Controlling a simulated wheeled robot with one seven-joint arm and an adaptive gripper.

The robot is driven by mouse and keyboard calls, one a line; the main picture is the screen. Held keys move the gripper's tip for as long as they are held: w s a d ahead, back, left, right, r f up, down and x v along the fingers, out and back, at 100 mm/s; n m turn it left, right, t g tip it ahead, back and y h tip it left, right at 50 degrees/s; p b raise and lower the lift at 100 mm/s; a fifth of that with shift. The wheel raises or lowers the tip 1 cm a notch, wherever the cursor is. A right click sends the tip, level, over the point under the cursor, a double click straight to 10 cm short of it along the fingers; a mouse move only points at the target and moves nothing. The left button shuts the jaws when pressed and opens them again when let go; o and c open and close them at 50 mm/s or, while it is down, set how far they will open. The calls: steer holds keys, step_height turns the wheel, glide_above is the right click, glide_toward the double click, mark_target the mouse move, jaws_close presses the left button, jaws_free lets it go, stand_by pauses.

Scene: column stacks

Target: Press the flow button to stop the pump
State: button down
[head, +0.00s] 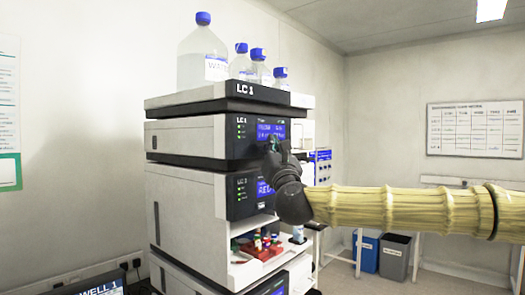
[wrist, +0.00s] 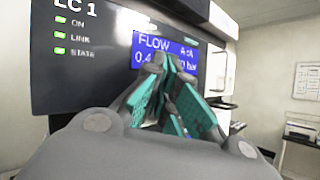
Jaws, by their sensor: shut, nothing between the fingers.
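The LC 1 pump module (head: 180,138) is a white box with a dark front panel in the stack. Its blue display (head: 265,131) also shows in the wrist view (wrist: 145,42), reading FLOW, a value starting 0.4, and a bar reading. Green lights marked ON, LINK and STATE glow at its left. My gripper (head: 272,141) is shut and empty, its teal-padded fingertips (wrist: 172,62) in front of the display's lower middle. I cannot tell whether they touch the panel. No flow button is visible; the fingers hide part of the panel.
Bottles with blue caps (head: 203,60) stand on top of the stack. A second module (head: 185,205) with a blue display sits below, above an open tray of vials (head: 262,245). Bins (head: 395,256) stand at the back right.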

steer(key=shift+w+a, duration=0.25)
steer(key=shift+a, duration=0.05)
stand_by(0.6)
steer(key=shift+s+d+f+b, duration=0.1)
steer(key=shift+s+d+b, duration=0.05)
steer(key=shift+b, duration=0.35)
steer(key=shift+s+d+b, duration=0.35)
steer(key=shift+d+b, duration=0.1)
steer(key=shift+d, duration=0.1)
steer(key=s+d+b, duration=0.1)
steer(key=d, duration=0.1)
steer(key=s+d+b, duration=0.1)
steer(key=s+d, duration=0.1)
steer(key=shift+b, duration=0.35)
stand_by(2.0)
